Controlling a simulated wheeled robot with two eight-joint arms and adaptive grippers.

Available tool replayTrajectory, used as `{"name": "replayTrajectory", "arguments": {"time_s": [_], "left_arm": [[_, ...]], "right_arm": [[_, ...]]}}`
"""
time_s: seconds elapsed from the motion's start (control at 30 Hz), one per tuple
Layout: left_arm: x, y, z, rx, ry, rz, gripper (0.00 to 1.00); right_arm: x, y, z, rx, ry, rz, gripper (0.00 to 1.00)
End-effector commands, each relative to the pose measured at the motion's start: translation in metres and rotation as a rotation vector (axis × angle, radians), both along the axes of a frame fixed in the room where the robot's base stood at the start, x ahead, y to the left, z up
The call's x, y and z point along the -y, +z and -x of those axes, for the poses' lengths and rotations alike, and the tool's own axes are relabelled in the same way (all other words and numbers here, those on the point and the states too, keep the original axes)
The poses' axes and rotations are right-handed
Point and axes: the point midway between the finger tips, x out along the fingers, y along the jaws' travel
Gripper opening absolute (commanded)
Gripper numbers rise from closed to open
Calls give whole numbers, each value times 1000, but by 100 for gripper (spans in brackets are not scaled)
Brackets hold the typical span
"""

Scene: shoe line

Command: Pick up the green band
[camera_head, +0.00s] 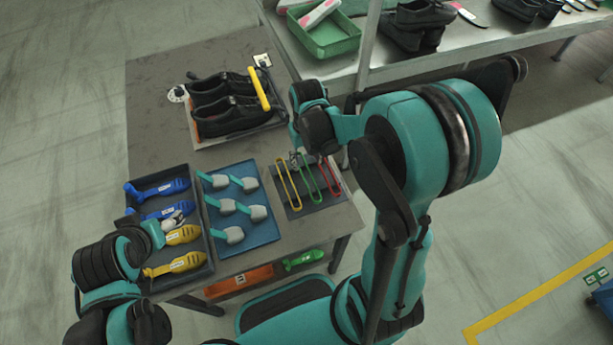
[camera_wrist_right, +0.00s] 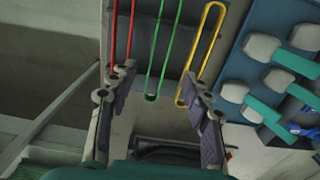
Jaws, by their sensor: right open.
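The green band (camera_head: 311,180) is a long narrow loop lying between a yellow band (camera_head: 288,184) and a red band (camera_head: 329,177) on a dark mat (camera_head: 297,209). My right gripper (camera_head: 299,158) is at the far end of the bands. In the right wrist view my right gripper (camera_wrist_right: 157,84) is open and empty.
A dark tray (camera_head: 207,245) holds blue and yellow shoe forms. A blue tray (camera_head: 268,234) holds several grey-and-teal tools. Black shoes (camera_head: 228,117) and a yellow-handled tool (camera_head: 259,89) are at the back. A green bin (camera_head: 342,45) stands on the other table.

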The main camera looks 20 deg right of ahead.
Motion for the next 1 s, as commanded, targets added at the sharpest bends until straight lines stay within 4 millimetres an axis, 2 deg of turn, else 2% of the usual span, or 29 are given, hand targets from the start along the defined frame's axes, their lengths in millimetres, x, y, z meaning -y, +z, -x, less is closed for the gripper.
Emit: {"name": "replayTrajectory", "arguments": {"time_s": [0.1,0.33,0.57,0.83,0.97,1.0], "left_arm": [[0,-8,0,0,0,0,75],[0,-19,0,0,0,0,75],[0,-40,0,0,0,0,75],[0,-39,0,0,0,0,75],[0,-39,0,0,0,0,75],[0,-39,0,0,0,0,75]], "right_arm": [[0,-16,0,-5,-1,0,49],[1,-38,0,-3,-1,0,49],[2,-74,-1,-2,-1,-2,49],[1,-76,-1,-2,-1,-2,49],[1,-76,-1,-2,-1,-2,15],[1,-76,-1,-2,-1,-2,10]]}}
